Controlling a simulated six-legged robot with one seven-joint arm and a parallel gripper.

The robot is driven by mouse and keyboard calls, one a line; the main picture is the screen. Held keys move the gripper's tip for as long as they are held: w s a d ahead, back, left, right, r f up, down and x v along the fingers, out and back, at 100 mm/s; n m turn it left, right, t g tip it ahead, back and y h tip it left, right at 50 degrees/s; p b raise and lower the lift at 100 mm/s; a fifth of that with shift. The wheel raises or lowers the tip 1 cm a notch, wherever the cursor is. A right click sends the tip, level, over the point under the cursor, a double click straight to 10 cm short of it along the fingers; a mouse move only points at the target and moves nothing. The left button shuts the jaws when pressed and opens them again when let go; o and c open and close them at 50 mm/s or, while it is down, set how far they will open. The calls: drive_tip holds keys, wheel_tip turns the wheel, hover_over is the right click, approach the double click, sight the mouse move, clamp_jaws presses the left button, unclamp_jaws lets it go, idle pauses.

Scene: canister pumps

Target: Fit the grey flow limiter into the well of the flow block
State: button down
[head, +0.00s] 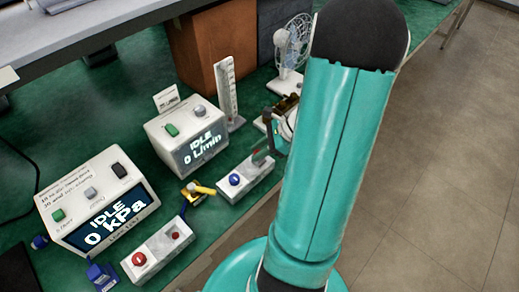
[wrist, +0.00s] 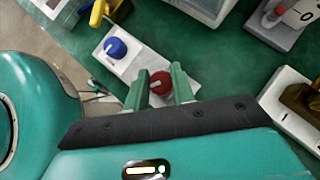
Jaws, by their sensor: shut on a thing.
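A white flow block (head: 247,180) with a blue knob (head: 235,179) lies on the green bench, left of my arm. In the wrist view the block (wrist: 135,66) runs diagonally, with the blue knob (wrist: 115,47) near its far end. My gripper (wrist: 159,86) is over the block's other end, shut on a narrow thing I take for the grey flow limiter. Its grey body cannot be made out. A round red part (wrist: 160,82) shows between the fingertips. The well is hidden, so I cannot tell whether the limiter is above it or in it.
A second white block (head: 157,250) with a red knob stands to the left. Behind are the "0 L/min" unit (head: 187,132) and the "0 kPa" unit (head: 97,205). A yellow-handled part (head: 197,191) lies left of the flow block. A white scale column (head: 226,92) stands behind it.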

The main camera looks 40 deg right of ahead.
drive_tip(key=c, duration=1.2)
unclamp_jaws()
drive_tip(key=shift+o, duration=0.2)
drive_tip(key=v, duration=1.2)
drive_tip(key=a+r+n+h, duration=0.2)
drive_tip(key=a+r+n, duration=0.2)
drive_tip(key=a+n, duration=0.4)
drive_tip(key=a+r+n+h, duration=0.2)
drive_tip(key=a+r+n, duration=0.3)
drive_tip(key=a+n, duration=0.4)
drive_tip(key=a+r+n+h, duration=0.2)
drive_tip(key=a+r+n, duration=0.3)
drive_tip(key=a+n, duration=0.4)
drive_tip(key=w+a, duration=0.1)
drive_tip(key=a, duration=0.2)
drive_tip(key=shift+a+h, duration=0.2)
drive_tip(key=shift+h, duration=0.2)
